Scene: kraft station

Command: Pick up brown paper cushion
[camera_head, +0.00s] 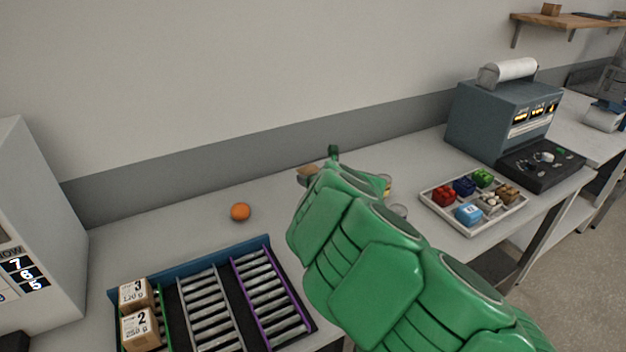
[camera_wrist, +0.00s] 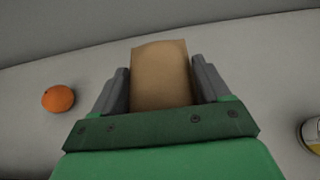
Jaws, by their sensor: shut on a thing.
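The brown paper cushion (camera_wrist: 160,75) is a tan, pillow-like block between the two grey fingers of my gripper (camera_wrist: 161,88) in the wrist view. The fingers are shut on its left and right sides. In the head view my green arm hides most of the gripper, and only a small brown part of the cushion (camera_head: 307,172) shows at the left of the arm's end. I cannot tell for sure whether the cushion touches the counter.
An orange (camera_head: 240,212) lies on the counter left of my gripper. A roller rack (camera_head: 222,262) with two numbered boxes (camera_head: 139,331) stands at front left. A tray of coloured items (camera_head: 432,197) and a blue-grey printer machine (camera_head: 480,121) stand at right. A wall runs behind.

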